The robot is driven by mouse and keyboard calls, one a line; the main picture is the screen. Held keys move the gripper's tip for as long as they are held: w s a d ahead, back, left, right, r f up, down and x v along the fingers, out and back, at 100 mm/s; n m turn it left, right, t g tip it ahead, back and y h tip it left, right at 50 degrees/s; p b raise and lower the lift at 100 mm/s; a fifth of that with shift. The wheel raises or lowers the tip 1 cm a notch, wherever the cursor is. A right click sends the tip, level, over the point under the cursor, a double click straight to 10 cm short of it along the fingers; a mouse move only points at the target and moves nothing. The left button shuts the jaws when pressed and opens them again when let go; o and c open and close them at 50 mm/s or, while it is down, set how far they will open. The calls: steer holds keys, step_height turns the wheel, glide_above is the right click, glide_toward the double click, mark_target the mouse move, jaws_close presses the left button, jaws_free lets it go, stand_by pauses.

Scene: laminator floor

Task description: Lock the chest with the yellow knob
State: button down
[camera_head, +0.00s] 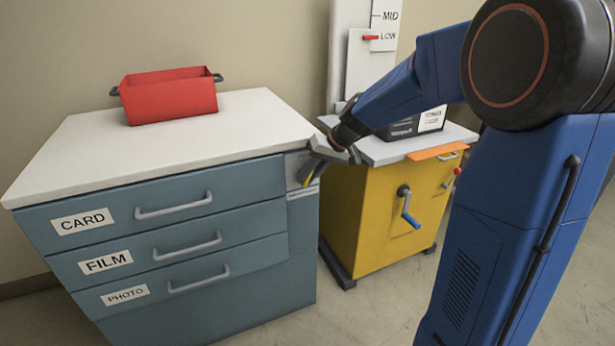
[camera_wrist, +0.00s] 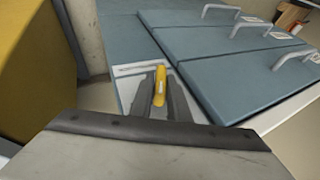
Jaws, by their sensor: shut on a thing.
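The chest is a blue-grey cabinet (camera_head: 255,260) with a white top and three drawers labelled CARD (camera_head: 82,221), FILM (camera_head: 106,262) and PHOTO (camera_head: 125,294). The drawers look pushed in. My gripper (camera_head: 307,176) is at the chest's upper right front corner. In the wrist view my gripper's fingers (camera_wrist: 159,103) are closed on the yellow knob (camera_wrist: 159,86), which stands on a pale plate (camera_wrist: 132,87) beside the top drawer. The knob's long axis runs roughly along the fingers in that view. In the head view my gripper mostly hides the knob.
A red bin (camera_head: 170,96) with dark handles stands on the white top (camera_head: 75,160). A yellow machine (camera_head: 360,215) with a blue-handled crank (camera_head: 409,210) stands close on the right, with a narrow gap between. A dark box (camera_head: 415,123) lies on its grey top.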

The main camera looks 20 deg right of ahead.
steer(key=y, duration=0.2)
steer(key=m+y, duration=0.1)
steer(key=y, duration=0.3)
steer(key=shift+d+f+m+y, duration=0.25)
steer(key=shift+m+y, duration=0.15)
steer(key=y, duration=0.2)
steer(key=m+y, duration=0.1)
steer(key=y, duration=0.1)
steer(key=shift+f+m+y, duration=0.1)
steer(key=shift+m+y, duration=0.2)
steer(key=shift+y, duration=0.1)
steer(key=c, duration=1.8)
jaws_free()
steer(key=shift+a, duration=0.1)
steer(key=shift+o, duration=0.2)
steer(key=v, duration=1.7)
steer(key=shift+s+d+f, duration=0.2)
steer(key=shift+s+f, duration=0.05)
steer(key=shift+f, duration=0.15)
